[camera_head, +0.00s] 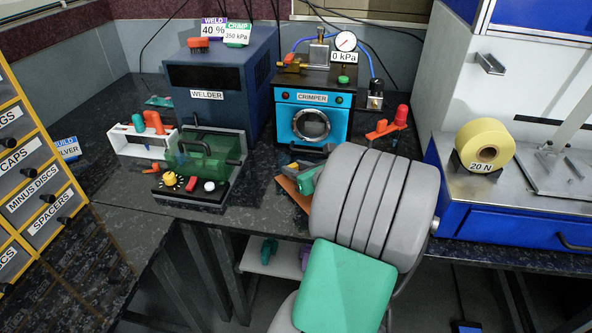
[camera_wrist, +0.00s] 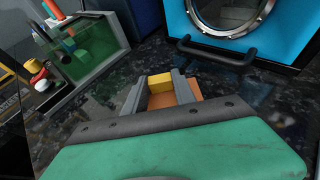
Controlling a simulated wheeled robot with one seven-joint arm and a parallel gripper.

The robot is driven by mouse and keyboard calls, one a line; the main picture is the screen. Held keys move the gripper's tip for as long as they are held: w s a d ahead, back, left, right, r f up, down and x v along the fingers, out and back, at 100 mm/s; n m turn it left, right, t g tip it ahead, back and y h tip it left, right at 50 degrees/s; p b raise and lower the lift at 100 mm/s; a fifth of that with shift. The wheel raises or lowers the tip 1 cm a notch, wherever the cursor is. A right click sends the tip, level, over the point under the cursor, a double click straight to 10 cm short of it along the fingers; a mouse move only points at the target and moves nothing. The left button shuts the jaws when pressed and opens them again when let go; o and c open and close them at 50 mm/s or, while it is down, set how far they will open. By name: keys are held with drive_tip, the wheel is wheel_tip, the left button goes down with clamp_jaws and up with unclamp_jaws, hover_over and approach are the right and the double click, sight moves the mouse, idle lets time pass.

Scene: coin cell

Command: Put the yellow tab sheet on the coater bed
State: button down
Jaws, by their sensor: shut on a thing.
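My gripper (camera_wrist: 161,88) is shut on the yellow tab (camera_wrist: 160,82) of a sheet; the tab sits between its two grey fingers. In the head view the orange sheet (camera_head: 290,192) shows partly at my gripper (camera_head: 299,171), in front of the crimper and over the dark bench; my arm hides the rest. On the right, a blue-based metal bench unit carries a flat grey plate (camera_head: 575,181), which looks like the coater bed. My gripper is well left of it.
The crimper (camera_head: 312,118) stands behind my gripper, its handle bar (camera_wrist: 218,51) close in the wrist view. The welder (camera_head: 212,95) and a green-windowed box (camera_head: 212,155) stand to the left. A yellow 20 N roll (camera_head: 485,143) stands left of the grey plate.

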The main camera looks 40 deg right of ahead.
drive_tip(key=shift+f, duration=0.1)
drive_tip(key=c, duration=1.4)
unclamp_jaws()
drive_tip(key=shift+c, duration=0.2)
drive_tip(key=o, duration=0.4)
